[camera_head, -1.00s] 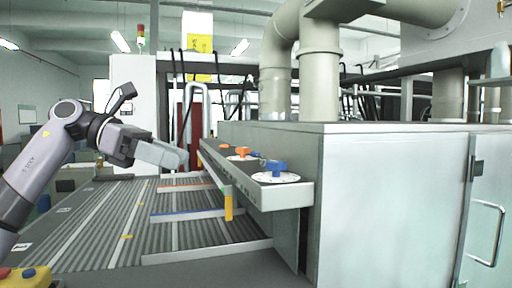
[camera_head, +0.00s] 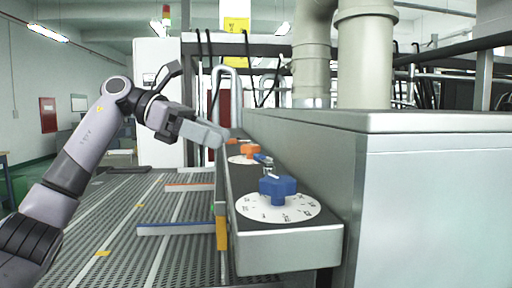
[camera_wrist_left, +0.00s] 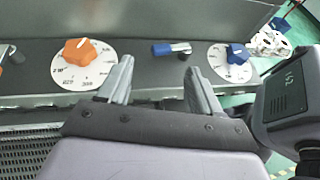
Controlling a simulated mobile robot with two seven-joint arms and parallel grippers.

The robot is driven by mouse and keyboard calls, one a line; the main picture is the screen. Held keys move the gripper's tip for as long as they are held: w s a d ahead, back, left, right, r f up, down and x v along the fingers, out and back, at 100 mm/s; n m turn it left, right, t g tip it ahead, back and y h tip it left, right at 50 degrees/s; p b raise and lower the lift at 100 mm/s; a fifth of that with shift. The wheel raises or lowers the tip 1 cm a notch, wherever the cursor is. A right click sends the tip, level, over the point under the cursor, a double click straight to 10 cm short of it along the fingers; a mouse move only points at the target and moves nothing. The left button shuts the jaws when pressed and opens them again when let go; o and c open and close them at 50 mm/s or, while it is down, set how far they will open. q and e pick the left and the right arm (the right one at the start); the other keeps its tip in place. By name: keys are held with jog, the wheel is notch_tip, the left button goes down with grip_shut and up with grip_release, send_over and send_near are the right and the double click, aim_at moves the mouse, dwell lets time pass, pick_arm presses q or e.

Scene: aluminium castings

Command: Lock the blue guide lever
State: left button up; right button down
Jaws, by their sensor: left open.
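A small blue lever (camera_head: 263,158) with a metal end sits on the console between an orange knob (camera_head: 249,151) and a large blue knob (camera_head: 278,188), both on white dials. In the left wrist view the lever (camera_wrist_left: 161,48) lies sideways between the orange knob (camera_wrist_left: 80,50) and the blue knob (camera_wrist_left: 237,53), its metal end to the right. My left gripper (camera_head: 216,138) is left of the console's far part. In the wrist view its two fingers (camera_wrist_left: 160,80) are apart and empty, with the lever beyond the gap. My right gripper is not in view.
The grey console ledge (camera_head: 290,252) juts from a large metal cabinet (camera_head: 430,210) on the right. A ribbed conveyor bed (camera_head: 120,225) with blue and orange guide rails lies to the left.

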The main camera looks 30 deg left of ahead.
aim_at(256, 154)
pick_arm(q)
jog(key=x, duration=0.6)
jog(key=shift+d+f, duration=0.2)
jog(key=shift+d, duration=0.2)
jog(key=shift+c, duration=0.3)
jog(key=c, duration=1)
jog(key=shift+s, duration=0.1)
